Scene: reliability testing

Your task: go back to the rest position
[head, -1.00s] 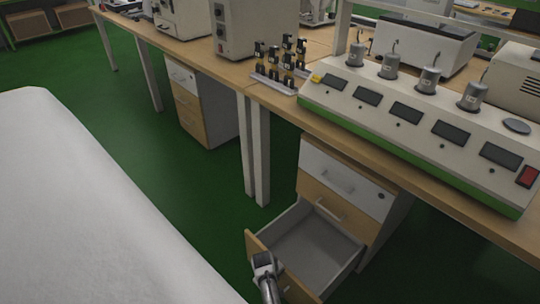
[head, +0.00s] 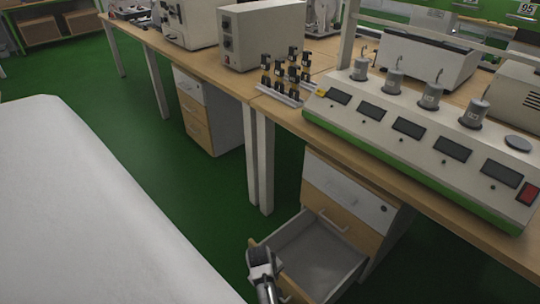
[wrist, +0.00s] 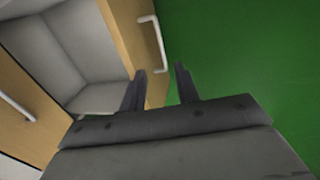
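Green floor shows between and beyond the fingertips. In the head view my gripper (head: 259,256) is at the bottom, by the front panel of an open drawer (head: 315,261). The drawer is pulled out of a cabinet under the bench, and its visible inside is empty. The fingers do not hold the handle.
A white-covered surface (head: 80,200) fills the left. Bench legs (head: 259,160) stand behind the drawer. Green floor (head: 200,190) is clear between.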

